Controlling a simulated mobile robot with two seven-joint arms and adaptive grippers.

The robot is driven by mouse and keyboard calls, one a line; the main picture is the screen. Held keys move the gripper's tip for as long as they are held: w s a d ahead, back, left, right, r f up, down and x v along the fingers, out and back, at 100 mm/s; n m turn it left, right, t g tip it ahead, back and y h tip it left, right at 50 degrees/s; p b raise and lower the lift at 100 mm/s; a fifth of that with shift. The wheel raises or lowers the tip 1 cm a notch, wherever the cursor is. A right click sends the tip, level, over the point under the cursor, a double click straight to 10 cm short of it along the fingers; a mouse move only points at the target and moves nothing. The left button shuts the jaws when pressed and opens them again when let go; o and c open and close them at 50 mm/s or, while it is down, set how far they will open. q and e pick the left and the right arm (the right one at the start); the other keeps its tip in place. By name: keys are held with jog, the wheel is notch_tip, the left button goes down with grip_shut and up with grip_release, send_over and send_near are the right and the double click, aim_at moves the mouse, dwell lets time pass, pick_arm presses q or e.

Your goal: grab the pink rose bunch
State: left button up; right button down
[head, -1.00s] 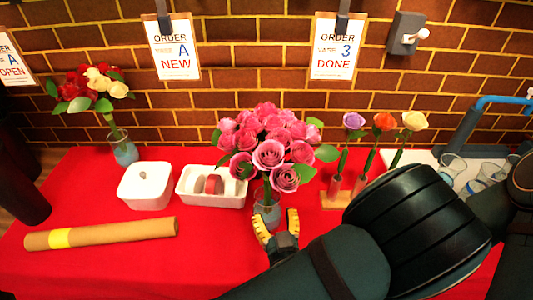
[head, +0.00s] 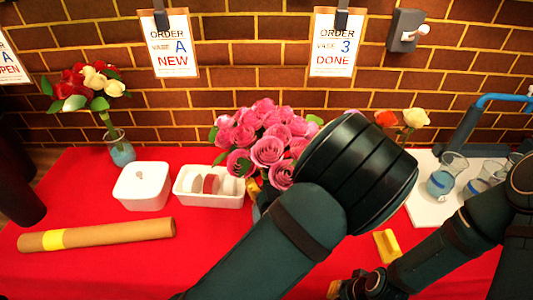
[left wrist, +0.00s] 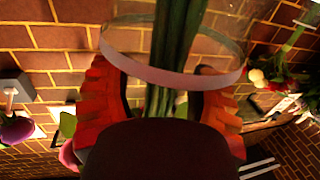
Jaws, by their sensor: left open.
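The pink rose bunch (head: 265,140) stands in a glass vase near the middle of the table. My left arm hides its right side and most of the vase in the head view. My left gripper (head: 256,188) is mostly hidden there, with a yellow fingertip showing just under the blooms. In the left wrist view, the open left fingers (left wrist: 160,98) lie on either side of the green stems (left wrist: 178,45). A pale clear ring, apparently the vase rim (left wrist: 160,74), crosses in front of them. My right gripper (head: 360,284) is low at the front, partly cut off.
A white lidded box (head: 142,187) and a white tray (head: 208,187) stand left of the roses. A brown roll (head: 96,236) lies in front. A red and cream bouquet (head: 90,85) is at the back left. A yellow block (head: 387,246) and glass vases (head: 447,175) are at right.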

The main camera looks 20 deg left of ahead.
pick_arm(q)
grip_shut()
jog(key=shift+r, duration=0.15)
dwell(0.4)
